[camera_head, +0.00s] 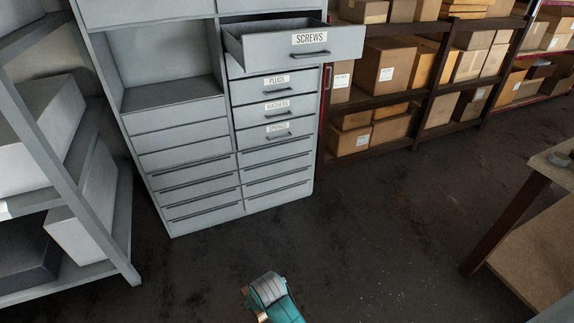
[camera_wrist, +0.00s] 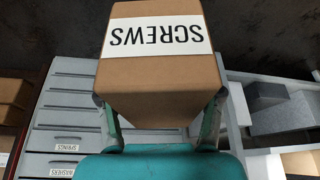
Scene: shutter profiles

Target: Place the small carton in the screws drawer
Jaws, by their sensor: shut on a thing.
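The small carton (camera_wrist: 155,75) is brown with a white label reading SCREWS, upside down in the wrist view. My gripper (camera_wrist: 161,112) is shut on it, with a finger on each side. In the head view, my teal and grey arm end shows at the bottom edge, and the carton is mostly hidden there. The screws drawer (camera_head: 296,43) is pulled open at the top right of the grey cabinet, labelled SCREWS. The carton is apart from the drawer, and the part of the drawer's inside that shows looks empty.
The grey cabinet (camera_head: 190,148) has closed drawers labelled PLUGS, WASHERS and SPRINGS below the open one. A grey shelf (camera_head: 122,255) with boxes stands at the left. Dark shelves (camera_head: 430,105) with cartons stand behind right. A table (camera_head: 500,220) is at the right. The floor between is clear.

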